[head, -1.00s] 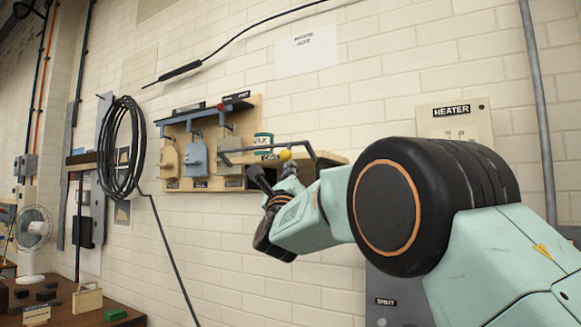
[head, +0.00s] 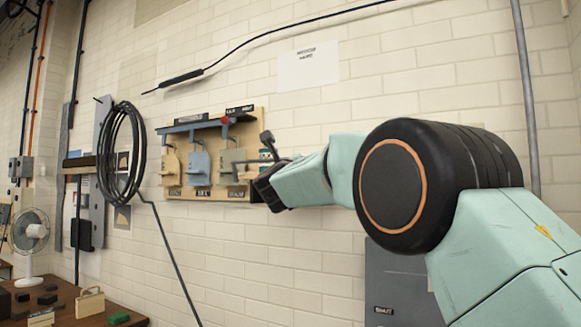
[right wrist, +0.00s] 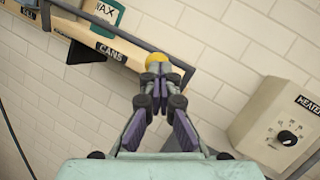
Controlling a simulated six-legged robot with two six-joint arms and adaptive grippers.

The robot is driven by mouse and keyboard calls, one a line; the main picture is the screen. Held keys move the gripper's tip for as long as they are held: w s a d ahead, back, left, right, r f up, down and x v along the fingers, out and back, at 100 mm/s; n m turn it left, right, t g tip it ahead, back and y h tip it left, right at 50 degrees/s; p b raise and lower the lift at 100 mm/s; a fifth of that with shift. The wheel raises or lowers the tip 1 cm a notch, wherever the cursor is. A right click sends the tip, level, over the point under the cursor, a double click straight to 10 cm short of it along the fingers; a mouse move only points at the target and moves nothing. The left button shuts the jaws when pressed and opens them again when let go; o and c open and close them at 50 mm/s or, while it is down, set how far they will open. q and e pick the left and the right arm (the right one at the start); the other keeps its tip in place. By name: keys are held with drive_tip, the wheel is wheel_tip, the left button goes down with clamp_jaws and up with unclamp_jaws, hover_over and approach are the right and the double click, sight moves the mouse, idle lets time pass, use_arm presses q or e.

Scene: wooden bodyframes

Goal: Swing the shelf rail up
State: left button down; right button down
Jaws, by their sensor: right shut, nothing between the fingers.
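The shelf rail (right wrist: 115,30) is a dark bar along the front of a wooden shelf (right wrist: 185,75) in the right wrist view. It has a yellow knob (right wrist: 157,58) near its bent right end. My right gripper (right wrist: 154,90) is shut and empty, with its fingertips just below the knob. I cannot tell whether they touch it. In the head view my right gripper (head: 268,175) is at the right end of the wooden wall panel (head: 215,193), and my arm hides the knob and most of the rail. My left gripper is not in view.
A green-and-white WAX can (right wrist: 105,12) stands on the shelf above the CANS label. A heater control box (right wrist: 280,125) is on the wall to the right. A cable coil (head: 122,150) hangs left of the panel. The wall below the panel is mostly bare.

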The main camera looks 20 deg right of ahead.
drive_tip(key=shift+w+d+r+p, duration=0.3)
drive_tip(key=shift+d+r, duration=0.35)
drive_tip(key=shift+r, duration=0.1)
idle(0.4)
